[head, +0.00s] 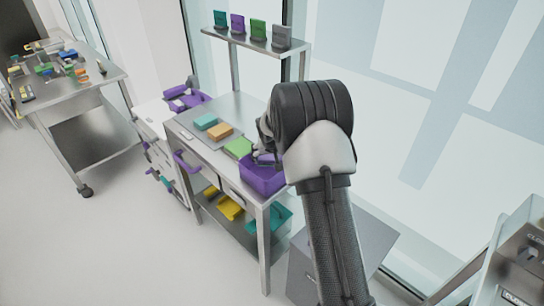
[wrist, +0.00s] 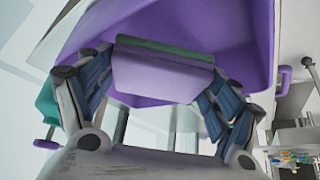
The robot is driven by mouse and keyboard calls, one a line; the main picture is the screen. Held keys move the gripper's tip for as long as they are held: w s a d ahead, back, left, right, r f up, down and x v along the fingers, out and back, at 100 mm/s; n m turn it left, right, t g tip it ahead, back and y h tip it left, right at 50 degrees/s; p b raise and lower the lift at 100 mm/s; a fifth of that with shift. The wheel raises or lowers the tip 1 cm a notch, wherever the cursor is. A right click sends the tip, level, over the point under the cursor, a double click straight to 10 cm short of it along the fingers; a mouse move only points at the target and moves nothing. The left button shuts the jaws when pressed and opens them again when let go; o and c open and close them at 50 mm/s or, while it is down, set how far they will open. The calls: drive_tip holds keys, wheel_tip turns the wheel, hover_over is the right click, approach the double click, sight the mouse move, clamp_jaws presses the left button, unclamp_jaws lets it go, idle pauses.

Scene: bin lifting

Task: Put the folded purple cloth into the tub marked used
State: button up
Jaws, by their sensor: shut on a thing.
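My gripper (wrist: 160,85) is shut on the folded purple cloth (wrist: 162,78), with a blue-padded finger on each side of it. In the wrist view a purple tub (wrist: 245,40) surrounds the cloth on the upper side; I cannot tell whether they touch. A thin green strip lies along the cloth's far edge. In the head view the purple tub (head: 262,180) stands at the bench's right end, and my wrist hides part of it and the cloth. No "used" marking is readable on it.
Teal (head: 206,121), orange (head: 219,131) and green (head: 238,147) folded cloths lie on the steel bench (head: 240,108). Yellow (head: 230,206) and teal (head: 283,221) tubs sit on its lower shelf. Another purple tub (head: 186,98) stands behind left. Coloured holders line the shelf (head: 262,44) above.

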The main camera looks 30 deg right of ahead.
drive_tip(key=shift+f+b, duration=0.3)
drive_tip(key=shift+f, duration=0.1)
drive_tip(key=o, duration=1)
drive_tip(key=shift+c, duration=0.2)
drive_tip(key=shift+r, duration=0.1)
